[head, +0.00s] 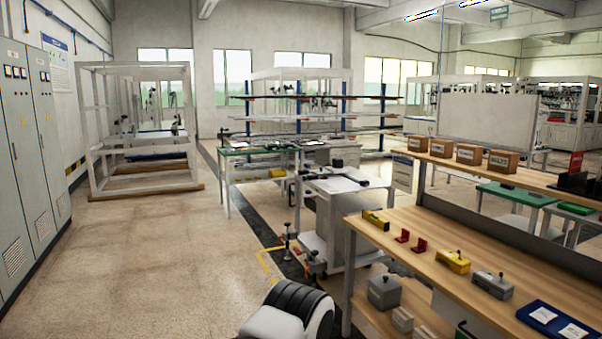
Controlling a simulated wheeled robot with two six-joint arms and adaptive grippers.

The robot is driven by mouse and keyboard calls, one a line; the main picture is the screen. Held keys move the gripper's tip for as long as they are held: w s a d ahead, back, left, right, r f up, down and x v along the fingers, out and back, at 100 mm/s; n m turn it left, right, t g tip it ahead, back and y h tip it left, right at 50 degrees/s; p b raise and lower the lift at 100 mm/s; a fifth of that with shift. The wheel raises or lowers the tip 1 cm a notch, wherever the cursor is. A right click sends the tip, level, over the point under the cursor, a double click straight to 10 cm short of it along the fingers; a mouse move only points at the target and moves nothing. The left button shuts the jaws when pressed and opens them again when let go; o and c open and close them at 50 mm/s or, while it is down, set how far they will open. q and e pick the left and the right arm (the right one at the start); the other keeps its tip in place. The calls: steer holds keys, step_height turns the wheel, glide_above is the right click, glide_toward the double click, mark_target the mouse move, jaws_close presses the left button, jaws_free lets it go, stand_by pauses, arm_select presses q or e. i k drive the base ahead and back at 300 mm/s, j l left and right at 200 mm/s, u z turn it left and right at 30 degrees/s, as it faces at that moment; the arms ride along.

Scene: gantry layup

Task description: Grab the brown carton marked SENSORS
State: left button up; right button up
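Several brown cartons stand in a row on the raised wooden shelf (540,183) of the workbench at the right. They are a far-left carton (417,144), a second carton (442,148), a third carton (469,155) and a nearest, right-hand carton (501,161). Each has dark print on its front. The print on the nearest looks like a short word ending in LTS. The others are too small to read, so I cannot tell which is marked SENSORS. Neither gripper is in view, and nothing touches the cartons.
The wooden benchtop (455,228) below holds yellow and grey tools, small red brackets and a blue folder (552,325). A white cart (330,215) stands left of the bench. Grey cabinets (35,150) line the left wall. The floor (150,255) between is open.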

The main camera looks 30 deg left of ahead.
mark_target(469, 154)
steer(key=u, duration=0.5)
steer(key=i+l, duration=0.25)
steer(key=i, duration=0.2)
steer(key=i+l+z, duration=0.1)
steer(key=i, duration=0.3)
steer(key=i+l, duration=0.3)
steer(key=i, duration=0.15)
